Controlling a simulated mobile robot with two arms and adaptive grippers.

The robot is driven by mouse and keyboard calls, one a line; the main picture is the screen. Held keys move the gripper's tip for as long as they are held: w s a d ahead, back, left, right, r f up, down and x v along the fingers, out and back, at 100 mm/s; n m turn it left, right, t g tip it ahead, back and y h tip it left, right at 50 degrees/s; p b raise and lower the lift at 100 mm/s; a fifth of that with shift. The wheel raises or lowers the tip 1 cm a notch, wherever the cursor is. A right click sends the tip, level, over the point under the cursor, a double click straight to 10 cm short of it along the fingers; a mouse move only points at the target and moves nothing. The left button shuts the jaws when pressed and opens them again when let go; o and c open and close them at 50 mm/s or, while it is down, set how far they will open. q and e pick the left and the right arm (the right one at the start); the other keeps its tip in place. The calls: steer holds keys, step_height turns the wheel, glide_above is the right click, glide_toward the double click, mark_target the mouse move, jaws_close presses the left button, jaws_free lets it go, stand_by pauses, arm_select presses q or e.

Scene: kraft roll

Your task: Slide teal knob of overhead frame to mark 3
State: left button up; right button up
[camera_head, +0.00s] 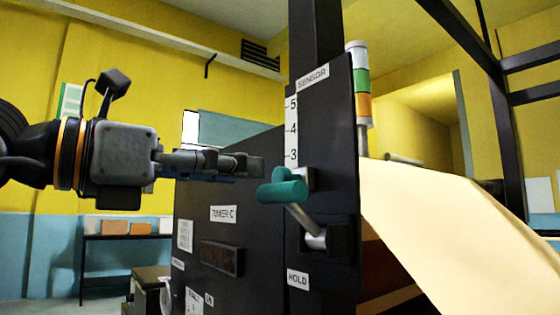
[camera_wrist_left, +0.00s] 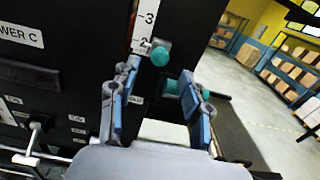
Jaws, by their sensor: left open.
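The teal knob (camera_head: 289,174) sits on a small metal slider block on the dark SENSOR panel, below the 3 on the white scale (camera_head: 291,130). In the left wrist view the knob (camera_wrist_left: 160,56) is beside the scale's 2. A teal lever grip (camera_head: 281,192) on a metal rod overlaps the knob in the head view. The grip (camera_wrist_left: 171,86) also shows in the wrist view, partly behind the right-hand finger. My left gripper (camera_head: 255,167) is open and empty, left of the knob in the head view. In the wrist view the knob appears between the open fingers (camera_wrist_left: 158,88), apart from them.
The lever pivots in a recess above a HOLD label (camera_head: 298,279). A light tower (camera_head: 362,85) stands behind the panel. A pale paper web (camera_head: 450,220) slopes away at the right.

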mark_target(277, 175)
arm_select(q)
steer(key=p+x, duration=0.2)
steer(key=x, duration=0.5)
steer(key=shift+w+d, duration=0.2)
steer(key=shift+d, duration=0.05)
arm_select(e)
steer(key=d+r, duration=0.1)
steer(key=w+d+r, duration=0.1)
steer(key=r, duration=0.1)
steer(key=shift+w, duration=0.15)
arm_select(q)
steer(key=c, duration=1)
jaws_close()
arm_select(e)
steer(key=shift+a, duration=0.65)
